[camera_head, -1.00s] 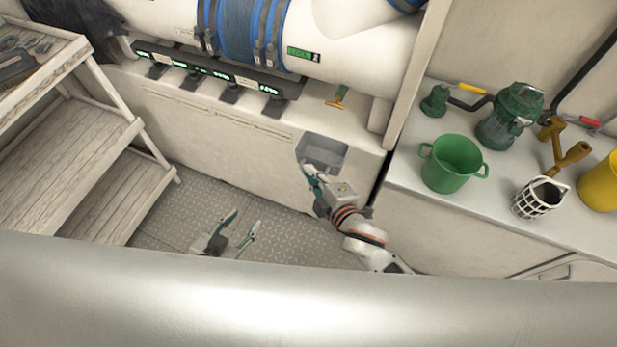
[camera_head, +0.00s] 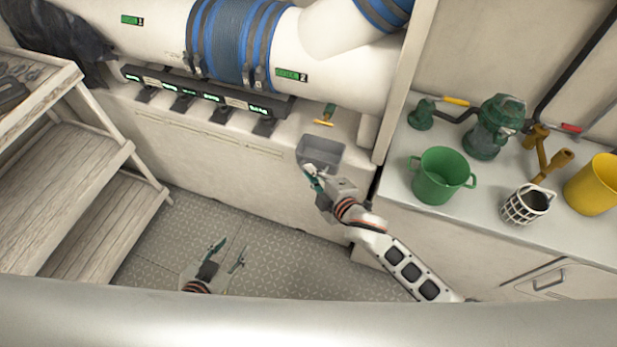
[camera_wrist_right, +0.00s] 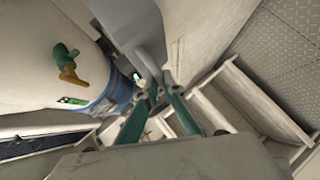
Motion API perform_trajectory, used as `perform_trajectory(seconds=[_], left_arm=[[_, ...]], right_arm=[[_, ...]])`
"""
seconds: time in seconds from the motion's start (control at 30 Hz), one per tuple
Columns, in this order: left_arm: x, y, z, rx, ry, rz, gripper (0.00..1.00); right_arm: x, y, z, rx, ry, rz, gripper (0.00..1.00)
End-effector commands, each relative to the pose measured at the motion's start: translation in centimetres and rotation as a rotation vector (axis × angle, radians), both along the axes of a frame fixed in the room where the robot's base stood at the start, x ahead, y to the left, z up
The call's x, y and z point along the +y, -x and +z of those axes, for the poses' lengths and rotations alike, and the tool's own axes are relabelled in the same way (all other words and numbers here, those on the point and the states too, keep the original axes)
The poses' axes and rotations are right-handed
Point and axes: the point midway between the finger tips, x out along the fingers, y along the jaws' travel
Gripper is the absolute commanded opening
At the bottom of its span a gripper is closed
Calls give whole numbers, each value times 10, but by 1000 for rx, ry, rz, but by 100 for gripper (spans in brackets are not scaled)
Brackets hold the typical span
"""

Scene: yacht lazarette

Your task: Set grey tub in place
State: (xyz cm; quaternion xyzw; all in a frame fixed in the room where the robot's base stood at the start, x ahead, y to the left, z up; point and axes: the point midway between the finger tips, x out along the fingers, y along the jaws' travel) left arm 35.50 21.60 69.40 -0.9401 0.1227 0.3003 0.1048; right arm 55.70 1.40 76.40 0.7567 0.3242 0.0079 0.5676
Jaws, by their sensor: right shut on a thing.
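My right gripper (camera_head: 312,174) is shut on the tub's near left wall. In the right wrist view, the right gripper's teal fingers (camera_wrist_right: 162,90) reach up to a grey part of the tub (camera_wrist_right: 135,28). Whether the tub touches the ledge is unclear. My left gripper (camera_head: 227,254) is open and empty above the floor.
The valve (camera_head: 325,116) sits on the ledge just behind the tub. A right-hand counter (camera_head: 405,187) bears a green bucket (camera_head: 436,180), a green pump (camera_head: 490,128), a white basket (camera_head: 524,206) and a yellow bucket (camera_head: 594,186). Wooden shelves (camera_head: 75,200) stand left. The chequered floor between is clear.

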Motion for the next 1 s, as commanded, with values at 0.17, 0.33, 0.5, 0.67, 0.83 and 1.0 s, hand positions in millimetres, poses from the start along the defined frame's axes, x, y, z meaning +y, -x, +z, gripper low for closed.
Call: perform_trajectory(seconds=[0.17, 0.33, 0.5, 0.67, 0.83, 1.0], left_arm=[[0, 0, 1, 1, 1, 2, 40], [1, 0, 2, 0, 0, 4, 40], [1, 0, 2, 0, -1, 4, 40], [1, 0, 2, 0, -1, 4, 40], [2, 0, 2, 0, -1, 4, 40], [2, 0, 3, 0, -1, 5, 40]], right_arm=[[-4, -11, 0, -1, 2, 1, 0], [-7, -22, 0, -1, 2, 1, 0], [-10, -32, 0, -2, 2, 2, 0], [-13, -42, 1, -2, 1, 0, 0], [-17, -52, 1, -2, 1, 0, 0], [-20, -62, 1, -1, 0, 0, 0]])
